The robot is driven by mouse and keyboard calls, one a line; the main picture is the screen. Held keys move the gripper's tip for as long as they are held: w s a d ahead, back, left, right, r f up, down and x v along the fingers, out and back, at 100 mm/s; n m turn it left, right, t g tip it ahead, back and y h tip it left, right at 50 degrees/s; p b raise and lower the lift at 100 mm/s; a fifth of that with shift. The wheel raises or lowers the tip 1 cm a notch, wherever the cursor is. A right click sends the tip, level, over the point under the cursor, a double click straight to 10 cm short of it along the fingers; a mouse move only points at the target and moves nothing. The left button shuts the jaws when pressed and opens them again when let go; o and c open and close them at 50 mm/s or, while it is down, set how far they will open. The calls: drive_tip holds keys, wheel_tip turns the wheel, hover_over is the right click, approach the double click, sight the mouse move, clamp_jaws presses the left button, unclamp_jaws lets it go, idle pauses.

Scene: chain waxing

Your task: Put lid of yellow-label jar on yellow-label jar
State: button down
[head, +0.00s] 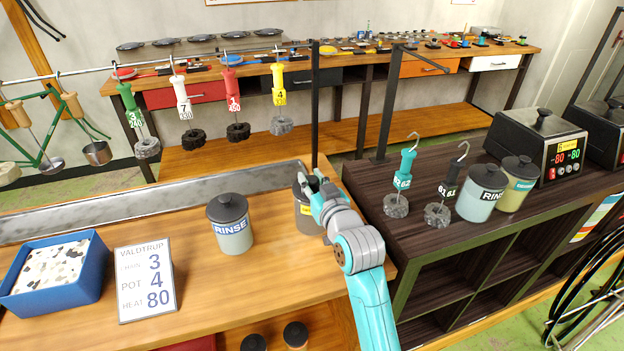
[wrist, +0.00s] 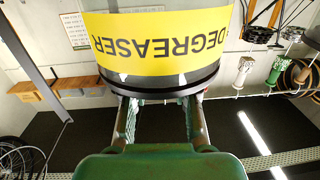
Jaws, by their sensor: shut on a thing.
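The yellow-label jar (head: 308,224) stands upright on the wooden bench, a dark grey body partly hidden by my arm. In the wrist view its yellow label (wrist: 160,35) reads DEGREASER upside down. The black lid (head: 299,189) is at the jar's mouth; in the wrist view its dark rim (wrist: 165,90) lies right against the jar body with no clear gap. I cannot tell whether it is fully seated. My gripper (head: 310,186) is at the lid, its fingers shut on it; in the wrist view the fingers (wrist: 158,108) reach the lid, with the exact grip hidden.
A lidded RINSE jar (head: 232,226) stands left of the yellow-label jar. A blue tray (head: 50,290) and a sign card (head: 146,282) are farther left. A dark post (head: 316,105) rises just behind my gripper. The dark shelf at right holds two more jars (head: 481,192) and a heater (head: 535,145).

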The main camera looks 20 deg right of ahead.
drive_tip(key=c, duration=0.8)
unclamp_jaws()
drive_tip(key=s, duration=1.2)
drive_tip(key=s+f+m+g+h, duration=0.1)
drive_tip(key=s+f, duration=1.4)
drive_tip(key=s, duration=0.3)
drive_tip(key=s+f+g, duration=0.1)
drive_tip(key=s, duration=2.2)
drive_tip(key=shift+s+f+g, duration=0.25)
drive_tip(key=shift+s+g, duration=0.05)
drive_tip(key=shift+s, duration=0.05)
